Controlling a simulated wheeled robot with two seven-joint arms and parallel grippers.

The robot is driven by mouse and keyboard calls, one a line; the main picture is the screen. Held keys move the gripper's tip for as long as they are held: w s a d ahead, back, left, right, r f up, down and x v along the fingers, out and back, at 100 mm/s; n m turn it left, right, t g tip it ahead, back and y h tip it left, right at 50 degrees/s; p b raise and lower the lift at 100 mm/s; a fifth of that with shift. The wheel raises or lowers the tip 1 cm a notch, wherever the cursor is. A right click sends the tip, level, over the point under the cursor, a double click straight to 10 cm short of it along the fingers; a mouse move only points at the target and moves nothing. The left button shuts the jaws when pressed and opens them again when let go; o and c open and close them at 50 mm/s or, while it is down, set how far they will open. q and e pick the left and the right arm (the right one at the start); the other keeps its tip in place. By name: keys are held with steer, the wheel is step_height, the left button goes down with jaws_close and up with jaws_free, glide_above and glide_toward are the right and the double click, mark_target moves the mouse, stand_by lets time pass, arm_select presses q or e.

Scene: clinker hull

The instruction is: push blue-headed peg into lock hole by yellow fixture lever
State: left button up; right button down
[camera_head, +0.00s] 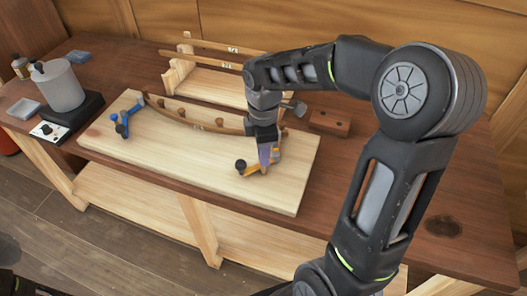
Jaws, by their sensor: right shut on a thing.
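The yellow fixture (255,171) stands near the right end of the pale board, with a dark knob on its lever. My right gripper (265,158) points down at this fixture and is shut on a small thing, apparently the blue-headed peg. A bluish-purple patch shows at the fingers, but the peg's shaft and the lock hole are hidden or too small to make out. I cannot tell whether the peg touches the hole. My left gripper is not in view.
A blue fixture (122,122) stands on the board's left part. A curved wooden strake (190,122) runs along the board (180,160). Behind is a wooden rack (215,83); a drilled wooden block (330,122) lies to the right. A grey pot (60,88) stands far left.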

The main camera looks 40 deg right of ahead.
steer(key=shift+f+b, duration=0.55)
steer(key=shift+f, duration=0.25)
steer(key=shift+r, duration=0.1)
steer(key=c, duration=1.2)
jaws_free()
steer(key=shift+o, duration=0.2)
step_height(320, 180, up, 8)
steer(key=p, duration=0.6)
steer(key=shift+p, duration=0.3)
